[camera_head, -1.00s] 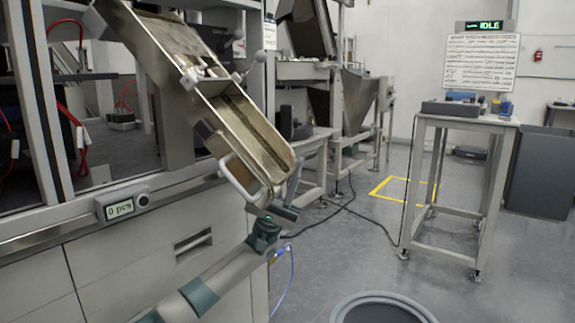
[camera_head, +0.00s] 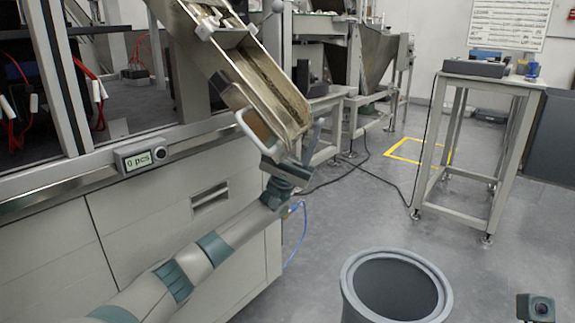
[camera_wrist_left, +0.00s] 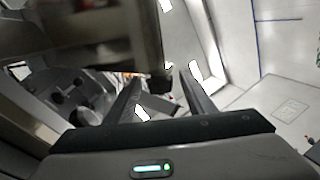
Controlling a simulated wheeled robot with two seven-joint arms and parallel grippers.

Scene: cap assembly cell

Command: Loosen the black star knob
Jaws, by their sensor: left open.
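The tilted metal chute (camera_head: 262,85) slopes down to the right, with a pale loop handle (camera_head: 243,122) at its lower end. My left gripper (camera_head: 296,150) is at the chute's lower end, beside its underside. In the left wrist view its two fingers (camera_wrist_left: 162,92) are apart, with nothing clamped between them. A small dark piece (camera_wrist_left: 160,83) at the edge of the blurred chute shows near the fingertips. It may be the black star knob, but its shape is not clear. In the head view the knob cannot be made out.
A counter box (camera_head: 141,157) reading "0 pcs" is on the machine front. A round grey bin (camera_head: 350,290) stands on the floor at lower centre. A metal-legged table (camera_head: 470,85) stands at right. The floor between them is mostly clear.

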